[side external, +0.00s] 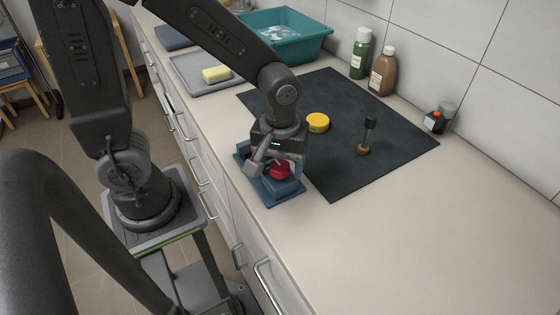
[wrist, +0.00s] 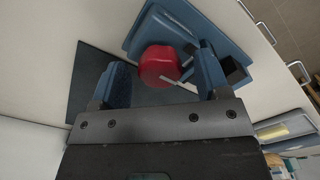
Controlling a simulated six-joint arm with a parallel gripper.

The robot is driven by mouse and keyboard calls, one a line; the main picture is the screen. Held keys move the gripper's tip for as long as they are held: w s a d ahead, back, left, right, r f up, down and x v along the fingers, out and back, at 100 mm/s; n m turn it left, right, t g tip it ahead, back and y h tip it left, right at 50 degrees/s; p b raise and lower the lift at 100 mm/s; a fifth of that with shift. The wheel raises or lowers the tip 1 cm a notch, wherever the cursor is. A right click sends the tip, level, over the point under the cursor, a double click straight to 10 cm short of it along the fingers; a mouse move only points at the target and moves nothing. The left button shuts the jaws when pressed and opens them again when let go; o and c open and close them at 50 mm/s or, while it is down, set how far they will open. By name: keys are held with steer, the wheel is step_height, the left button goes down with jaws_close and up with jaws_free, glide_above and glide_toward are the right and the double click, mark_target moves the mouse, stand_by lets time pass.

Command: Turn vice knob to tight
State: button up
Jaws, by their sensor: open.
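The vice has a blue body (side external: 290,189) and stands at the front edge of the counter. Its red knob (side external: 281,170) faces up, partly hidden by my gripper in the side view. In the wrist view the red knob (wrist: 158,65) lies ahead of and between my fingers, with a pale pointer line at its lower right on the blue vice (wrist: 190,32). My gripper (wrist: 162,82) is open, one blue-padded finger to each side of the knob. I cannot tell whether either finger touches it.
A dark mat (side external: 345,168) lies behind the vice, with a yellow round piece (side external: 318,123) and a small upright tool (side external: 368,133) on it. Bottles (side external: 382,70), a teal basin (side external: 290,42) and a grey tray (side external: 190,83) stand farther back. The counter's right side is clear.

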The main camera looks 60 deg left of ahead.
steer(key=shift+c, duration=0.3)
steer(key=c, duration=0.9)
steer(key=shift+o, duration=0.2)
